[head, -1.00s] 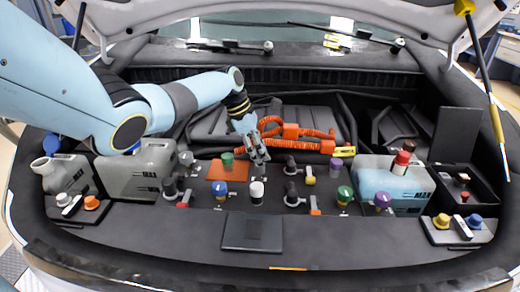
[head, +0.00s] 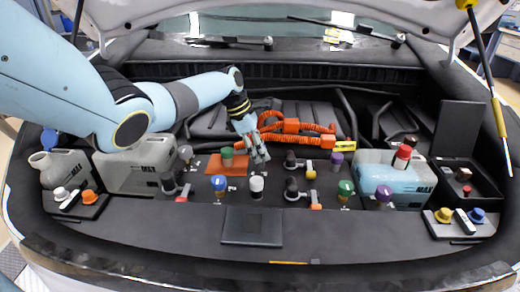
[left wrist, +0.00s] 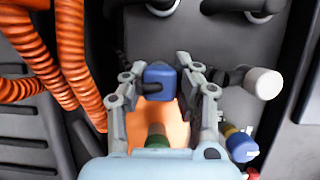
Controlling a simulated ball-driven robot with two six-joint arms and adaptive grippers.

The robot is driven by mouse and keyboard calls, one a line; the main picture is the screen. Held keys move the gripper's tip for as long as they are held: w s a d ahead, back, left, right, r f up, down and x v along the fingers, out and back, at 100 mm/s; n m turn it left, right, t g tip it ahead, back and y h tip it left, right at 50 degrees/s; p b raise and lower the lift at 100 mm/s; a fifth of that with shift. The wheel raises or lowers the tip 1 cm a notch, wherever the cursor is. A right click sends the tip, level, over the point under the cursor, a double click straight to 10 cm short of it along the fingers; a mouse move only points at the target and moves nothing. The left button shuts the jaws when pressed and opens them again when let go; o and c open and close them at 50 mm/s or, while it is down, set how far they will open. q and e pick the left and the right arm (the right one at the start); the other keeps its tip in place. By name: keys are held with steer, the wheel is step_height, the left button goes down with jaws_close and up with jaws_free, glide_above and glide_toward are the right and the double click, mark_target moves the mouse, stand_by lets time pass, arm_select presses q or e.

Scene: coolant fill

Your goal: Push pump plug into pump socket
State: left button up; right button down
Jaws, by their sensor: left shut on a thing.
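My left gripper (head: 258,155) reaches down over the dark panel beside an orange plate (head: 236,168). In the left wrist view the gripper (left wrist: 166,92) is shut on a small blue block (left wrist: 160,76), which I take to be the pump plug. A dark loop shows on the block's face. The orange plate (left wrist: 178,126) lies below it, with a green-capped part (left wrist: 157,134) standing on it. The block is too small to make out in the head view. I cannot tell which fitting is the pump socket. My right gripper is not in view.
An orange corrugated hose (head: 292,126) runs just behind the gripper. A white-capped fitting (head: 257,184) and a blue-capped one (head: 218,184) stand in front. Dark elbow connectors (head: 291,188) stand nearby. Grey tank (head: 138,168) is left, blue-filled tank (head: 395,180) right.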

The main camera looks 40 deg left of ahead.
arm_select(q)
steer(key=shift+f, duration=0.35)
steer(key=o, duration=1)
steer(key=v, duration=1.2)
